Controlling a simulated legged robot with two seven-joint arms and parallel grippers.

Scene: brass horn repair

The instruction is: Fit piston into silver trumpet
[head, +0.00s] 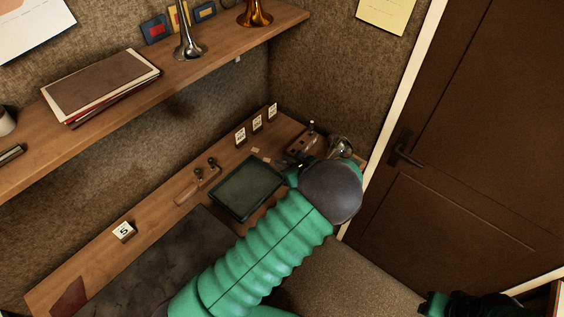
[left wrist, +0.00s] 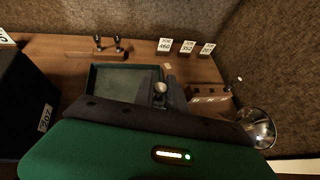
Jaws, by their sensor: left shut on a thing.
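The silver trumpet shows as a shiny flared bell (head: 341,146) at the bench's far right end; the bell also shows at the right of the left wrist view (left wrist: 258,128). The rest of it is hidden or too small to make out. My left gripper (head: 300,166) is over the bench, left of the bell and mostly hidden behind my own wrist. In the left wrist view it is shut on a small part with a rounded silver top, seemingly the piston (left wrist: 160,88), above the tray's right edge. My right gripper (head: 440,303) is at the bottom right, away from the bench; its fingers are unclear.
A dark green tray (head: 247,187) lies left of my left gripper. A brown block with holes (left wrist: 208,93) stands beside the bell. A wooden rack (head: 197,186) with two dark pegs and several number cards (head: 257,123) line the back. A shelf (head: 130,115) overhangs the bench.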

